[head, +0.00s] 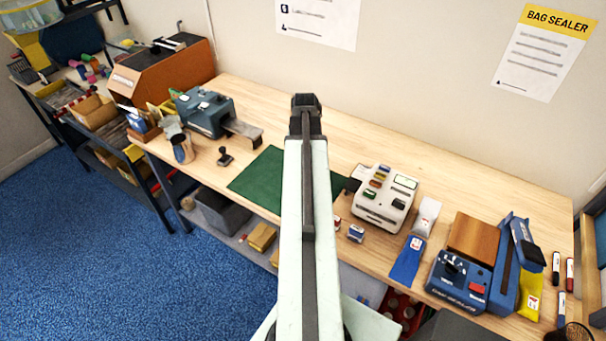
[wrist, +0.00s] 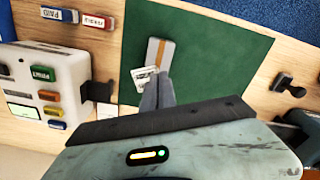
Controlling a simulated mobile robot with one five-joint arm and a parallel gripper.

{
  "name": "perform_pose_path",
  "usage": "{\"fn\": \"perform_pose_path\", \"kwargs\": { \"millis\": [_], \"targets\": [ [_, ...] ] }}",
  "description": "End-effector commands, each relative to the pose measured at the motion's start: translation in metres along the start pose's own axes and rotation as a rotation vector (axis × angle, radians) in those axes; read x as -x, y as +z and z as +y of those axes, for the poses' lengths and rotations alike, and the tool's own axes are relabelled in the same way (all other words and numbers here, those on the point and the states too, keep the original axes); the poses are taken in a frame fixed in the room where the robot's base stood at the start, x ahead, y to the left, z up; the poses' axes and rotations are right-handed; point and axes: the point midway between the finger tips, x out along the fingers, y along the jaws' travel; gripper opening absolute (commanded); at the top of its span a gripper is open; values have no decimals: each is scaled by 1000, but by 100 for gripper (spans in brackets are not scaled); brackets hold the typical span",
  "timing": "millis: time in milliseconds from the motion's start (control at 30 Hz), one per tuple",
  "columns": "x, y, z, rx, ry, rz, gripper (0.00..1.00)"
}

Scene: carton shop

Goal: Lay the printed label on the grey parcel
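The grey parcel (wrist: 154,52), a small flat box with an orange stripe, lies on the green mat (wrist: 215,45) in the wrist view. The printed label (wrist: 143,84), a small white piece with dark print, shows at the fingertips of my gripper (wrist: 158,78), beside the parcel's near end. The fingers are close together and appear shut on the label, hiding part of it. Whether the label touches the parcel I cannot tell. In the head view my arm hides the gripper, label and parcel; the mat (head: 256,178) shows on both sides of it.
A white machine with coloured buttons (head: 385,198) stands right of the mat; its dark outlet (wrist: 98,91) borders the mat. A stamp (head: 225,156) stands left. A blue machine (head: 205,112) is farther left, a bag sealer (head: 468,275) at the right.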

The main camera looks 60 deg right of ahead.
Motion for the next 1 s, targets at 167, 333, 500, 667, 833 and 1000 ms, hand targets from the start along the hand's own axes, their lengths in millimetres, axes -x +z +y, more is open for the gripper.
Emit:
{"fn": "perform_pose_path", "kwargs": {
  "millis": [167, 333, 500, 667, 833, 1000],
  "targets": [
    [-18, 4, 2, 458, 0, 0, 0],
    [-27, 8, 1, 890, 0, 0, 0],
    [-30, 10, 1, 1100, 0, 0, 0],
    [-30, 10, 1, 1124, 0, 0, 0],
    [-37, 10, 1, 1122, 0, 0, 0],
    [-54, 10, 1, 1120, 0, 0, 0]
  ]
}}
